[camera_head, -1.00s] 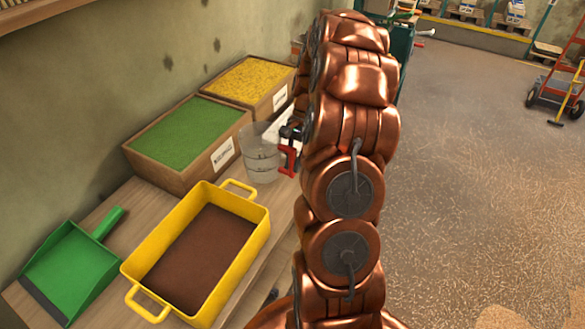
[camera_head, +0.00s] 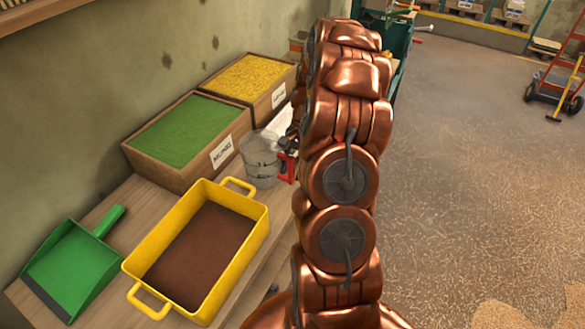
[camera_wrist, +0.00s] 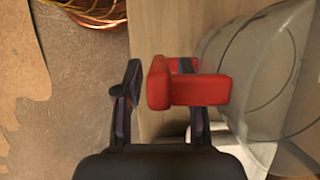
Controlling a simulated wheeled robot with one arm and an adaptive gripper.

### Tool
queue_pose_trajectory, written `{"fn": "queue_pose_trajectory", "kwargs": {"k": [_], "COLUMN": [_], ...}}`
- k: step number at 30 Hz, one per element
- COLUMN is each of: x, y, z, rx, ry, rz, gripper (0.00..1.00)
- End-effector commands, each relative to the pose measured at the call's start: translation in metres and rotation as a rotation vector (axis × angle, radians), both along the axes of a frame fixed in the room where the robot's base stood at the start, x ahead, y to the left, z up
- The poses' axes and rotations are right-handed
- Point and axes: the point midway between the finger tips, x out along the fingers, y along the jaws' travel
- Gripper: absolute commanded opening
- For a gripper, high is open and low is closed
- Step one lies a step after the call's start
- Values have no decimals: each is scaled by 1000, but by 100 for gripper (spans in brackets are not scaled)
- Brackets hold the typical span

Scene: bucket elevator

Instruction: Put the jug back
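The clear jug (camera_head: 260,162) with a red handle stands upright on the wooden bench, in front of the box of yellow grains. Its handle (camera_head: 285,167) points right, towards my arm. In the wrist view the jug wall (camera_wrist: 262,75) fills the right side and the red handle (camera_wrist: 160,88) lies between my fingers. My gripper (camera_wrist: 158,85) is open around the handle, with a clear gap at the left finger. The right finger is partly hidden by the handle. In the head view my arm hides most of the gripper.
A yellow two-handled tray (camera_head: 262,222) with brown contents and a green dustpan (camera_head: 72,265) lie on the bench. Boxes of green grains (camera_head: 185,180) and yellow grains (camera_head: 268,105) stand along the wall. A red hand truck (camera_head: 556,85) stands far right on open floor.

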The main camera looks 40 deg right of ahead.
Motion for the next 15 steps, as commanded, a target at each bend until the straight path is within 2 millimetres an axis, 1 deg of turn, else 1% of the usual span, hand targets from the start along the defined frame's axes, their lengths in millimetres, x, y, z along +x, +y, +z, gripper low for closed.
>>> {"fn": "queue_pose_trajectory", "kwargs": {"k": [7,11,15], "x": [0,1,3], "y": [0,-2,-8], "z": [1,5,18], "rx": [0,-2,-2], "ry": [0,-2,-2], "rz": [0,0,0], "gripper": [40,40,40]}}
